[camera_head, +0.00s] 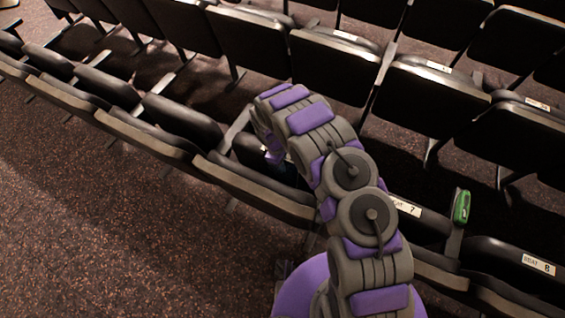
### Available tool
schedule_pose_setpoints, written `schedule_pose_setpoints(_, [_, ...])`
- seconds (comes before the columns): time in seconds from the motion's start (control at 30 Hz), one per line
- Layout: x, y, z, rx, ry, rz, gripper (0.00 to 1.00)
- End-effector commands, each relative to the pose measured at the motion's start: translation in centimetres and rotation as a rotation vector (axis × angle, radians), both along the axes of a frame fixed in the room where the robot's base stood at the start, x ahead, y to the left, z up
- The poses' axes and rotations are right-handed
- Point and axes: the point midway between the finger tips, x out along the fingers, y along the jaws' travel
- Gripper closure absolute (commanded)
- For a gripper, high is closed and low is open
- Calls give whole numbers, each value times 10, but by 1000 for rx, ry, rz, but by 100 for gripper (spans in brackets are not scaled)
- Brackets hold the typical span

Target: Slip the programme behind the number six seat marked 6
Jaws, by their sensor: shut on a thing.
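My arm reaches up from the bottom and bends down over the front row. My gripper (275,160) points down at the back of the seat left of the one marked 7. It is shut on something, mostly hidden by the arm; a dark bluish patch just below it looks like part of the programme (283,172). No label 6 shows. By the order of the labels, the number six seat (255,188) is the one under my gripper. I cannot tell whether the programme touches the seat.
Seat labels 7 (406,207) and 8 (538,264) show to the right. A green object (461,207) stands on the armrest between them. More dark folding seats (435,88) stand in rows behind. The carpet (110,240) at the lower left is clear.

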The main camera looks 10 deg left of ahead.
Motion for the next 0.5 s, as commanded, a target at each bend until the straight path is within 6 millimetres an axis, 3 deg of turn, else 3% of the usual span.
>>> schedule_pose_setpoints(0.17, [0,-1,1,1,0,0,100])
schedule_pose_setpoints(0.2, [0,-1,1,2,-1,0,87])
schedule_pose_setpoints(0.5, [0,-1,1,1,0,-1,60])
